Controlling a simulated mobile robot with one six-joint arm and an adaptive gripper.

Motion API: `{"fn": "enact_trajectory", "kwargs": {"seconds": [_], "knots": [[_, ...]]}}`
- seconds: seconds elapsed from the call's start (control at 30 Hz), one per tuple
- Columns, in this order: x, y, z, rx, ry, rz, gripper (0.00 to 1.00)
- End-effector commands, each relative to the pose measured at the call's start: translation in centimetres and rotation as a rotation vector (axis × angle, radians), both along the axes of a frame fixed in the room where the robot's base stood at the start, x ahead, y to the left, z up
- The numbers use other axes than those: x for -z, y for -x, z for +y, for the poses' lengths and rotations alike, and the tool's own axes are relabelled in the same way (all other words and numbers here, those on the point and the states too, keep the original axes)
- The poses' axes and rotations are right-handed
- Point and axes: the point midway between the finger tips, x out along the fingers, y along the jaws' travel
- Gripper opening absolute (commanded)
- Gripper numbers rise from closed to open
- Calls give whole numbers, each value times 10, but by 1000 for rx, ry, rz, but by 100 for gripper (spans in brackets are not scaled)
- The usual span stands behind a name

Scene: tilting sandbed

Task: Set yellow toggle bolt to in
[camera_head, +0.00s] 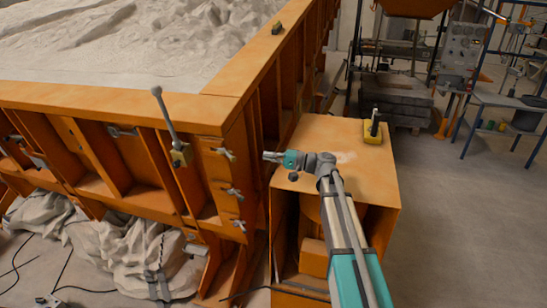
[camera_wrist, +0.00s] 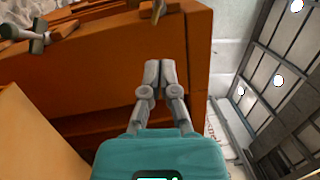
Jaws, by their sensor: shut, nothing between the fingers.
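A yellow block with a long, ball-ended grey lever (camera_head: 180,155) is on the orange side wall of the sandbed, its lever pointing up. A second yellow block with a dark upright lever (camera_head: 373,132) stands on the orange cabinet. I cannot tell which is the yellow toggle bolt. My gripper (camera_head: 266,156) is shut and empty, pointing left near the sandbed corner, right of a T-shaped grey handle (camera_head: 223,154). In the wrist view my gripper (camera_wrist: 160,68) has its fingertips together before an orange panel. A grey T-shaped handle (camera_wrist: 38,37) shows at upper left there.
More grey handles (camera_head: 234,194) are on the corner wall below. The orange cabinet (camera_head: 320,130) is beneath my arm. A small yellow and dark piece (camera_head: 277,28) sits on the sandbed rim. Grey sheeting (camera_head: 130,255) lies at lower left.

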Motion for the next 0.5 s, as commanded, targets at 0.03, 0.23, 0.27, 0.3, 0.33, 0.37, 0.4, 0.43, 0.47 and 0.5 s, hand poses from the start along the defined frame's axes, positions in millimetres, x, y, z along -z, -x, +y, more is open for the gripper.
{"fn": "enact_trajectory", "kwargs": {"seconds": [0.03, 0.23, 0.27, 0.3, 0.33, 0.37, 0.4, 0.43, 0.47, 0.5], "knots": [[-2, -2, 8, -2, 0, 0, 0], [-4, -10, 38, -1, 0, 0, 0], [-5, -10, 43, -1, 0, 0, 0], [-5, -12, 48, -2, 0, 0, 0], [-5, -9, 52, -1, 0, 0, 0], [-5, -5, 55, -1, 0, 0, 0], [-5, -2, 59, 0, 0, 0, 0], [-5, 0, 62, 0, 0, 0, 0], [-5, 2, 65, 0, 0, 0, 0], [-5, 4, 69, -1, 0, 0, 0]]}}
